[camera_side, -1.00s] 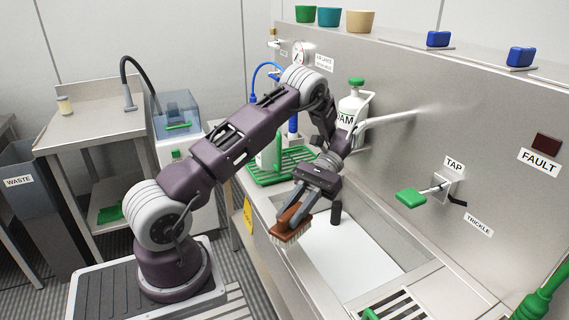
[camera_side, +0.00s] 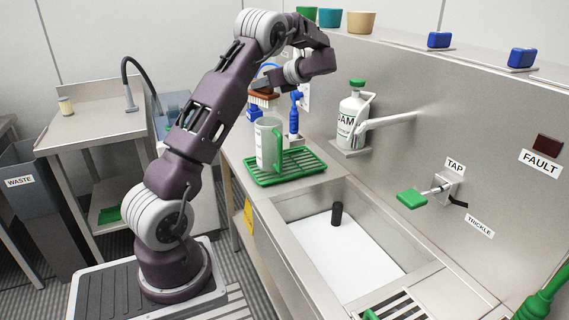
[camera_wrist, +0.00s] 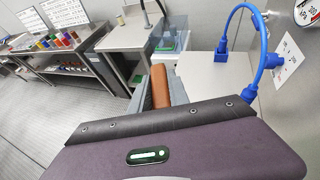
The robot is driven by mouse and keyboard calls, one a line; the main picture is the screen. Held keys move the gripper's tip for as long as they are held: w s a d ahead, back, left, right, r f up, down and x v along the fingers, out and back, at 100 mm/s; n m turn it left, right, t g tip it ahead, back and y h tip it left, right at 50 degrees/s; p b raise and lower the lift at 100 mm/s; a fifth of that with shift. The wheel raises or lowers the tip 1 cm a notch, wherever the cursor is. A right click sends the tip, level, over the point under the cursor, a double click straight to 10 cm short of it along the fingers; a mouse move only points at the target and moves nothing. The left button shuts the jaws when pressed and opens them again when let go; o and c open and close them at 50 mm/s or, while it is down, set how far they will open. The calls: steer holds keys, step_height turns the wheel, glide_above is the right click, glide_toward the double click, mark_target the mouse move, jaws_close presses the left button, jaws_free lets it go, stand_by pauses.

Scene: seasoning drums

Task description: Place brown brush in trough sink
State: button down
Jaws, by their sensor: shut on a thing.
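My gripper (camera_side: 262,85) is shut on the brown brush (camera_side: 264,94) and holds it high at the back, beyond the green rack. The brush's pale bristles face down. In the wrist view the brown brush (camera_wrist: 160,84) lies between the grey jaws of my gripper (camera_wrist: 162,92); its bristles are hidden there. The trough sink (camera_side: 404,238) is to the right and nearer in the side view, well apart from the brush. It has a pale floor with a dark upright cylinder (camera_side: 337,213) on it.
A green rack (camera_side: 303,165) with a clear jug (camera_side: 268,145) stands left of the sink. A foam bottle (camera_side: 352,120), a pipe (camera_side: 390,121) and a green tap lever (camera_side: 411,198) are along the back wall. A blue hose (camera_wrist: 232,20) arches right of the brush.

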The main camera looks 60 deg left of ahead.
steer(key=w+f+m+t, duration=0.4)
steer(key=w+f+t, duration=0.1)
steer(key=w, duration=0.5)
glide_above(292, 160)
steer(key=shift+y, duration=0.4)
step_height(292, 160, down, 18)
steer(key=shift+d+r, duration=0.15)
steer(key=shift+r, duration=0.05)
steer(key=c, duration=1.5)
jaws_free()
steer(key=v, duration=0.7)
steer(key=shift+d+r, duration=0.1)
steer(key=shift+d, duration=0.15)
